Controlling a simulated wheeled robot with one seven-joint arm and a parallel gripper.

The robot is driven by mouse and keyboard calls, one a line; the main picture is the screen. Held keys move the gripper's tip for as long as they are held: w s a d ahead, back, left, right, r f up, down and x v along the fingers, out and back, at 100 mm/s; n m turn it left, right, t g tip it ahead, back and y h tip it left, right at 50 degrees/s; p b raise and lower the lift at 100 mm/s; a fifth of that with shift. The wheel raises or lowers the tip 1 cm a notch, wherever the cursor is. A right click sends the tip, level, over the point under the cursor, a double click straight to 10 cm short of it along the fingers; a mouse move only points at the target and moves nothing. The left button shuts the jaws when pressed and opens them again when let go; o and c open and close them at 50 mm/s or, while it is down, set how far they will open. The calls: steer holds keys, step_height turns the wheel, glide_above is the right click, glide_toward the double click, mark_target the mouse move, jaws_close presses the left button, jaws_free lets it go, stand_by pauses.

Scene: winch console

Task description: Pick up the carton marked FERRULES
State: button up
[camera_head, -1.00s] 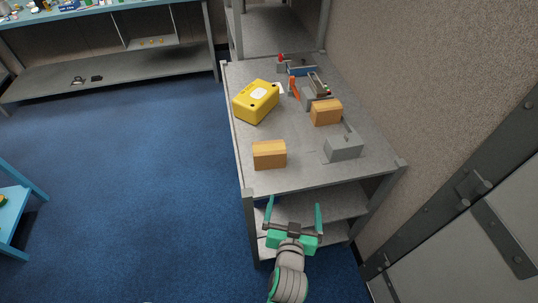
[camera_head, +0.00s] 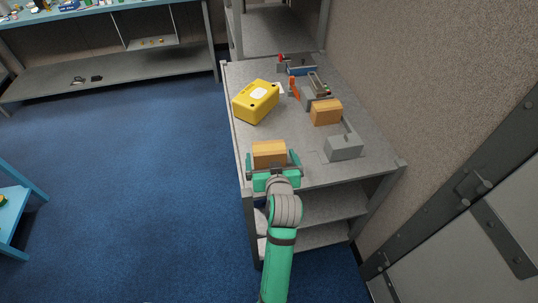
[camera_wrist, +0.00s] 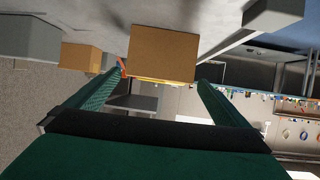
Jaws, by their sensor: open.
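An orange-brown carton (camera_head: 269,154) sits near the front left of the grey shelf top. A second carton (camera_head: 326,111) of like colour sits further back on the right. No marking can be read on either, so I cannot tell which is FERRULES. My gripper (camera_head: 273,164) is open at the near carton, its green fingers to the left and right of it. In the wrist view the near carton (camera_wrist: 161,54) shows between and beyond the open fingers. Whether the fingers touch it, I cannot tell. The second carton also shows in the wrist view (camera_wrist: 80,57).
The grey shelf top (camera_head: 222,82) also holds a yellow case (camera_head: 256,101) behind the near carton and a grey box (camera_head: 343,146) to its right. Small tools, including a blue and red one (camera_head: 297,66), lie at the back. A wall stands on the right.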

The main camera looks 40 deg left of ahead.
mark_target(269, 149)
steer(key=shift+r+x, duration=0.15)
steer(key=shift+x, duration=1.25)
steer(key=shift+r+x, duration=0.15)
steer(key=shift+x, duration=1.2)
steer(key=shift+w, duration=0.1)
steer(key=c, duration=1.1)
steer(key=shift+r, duration=0.1)
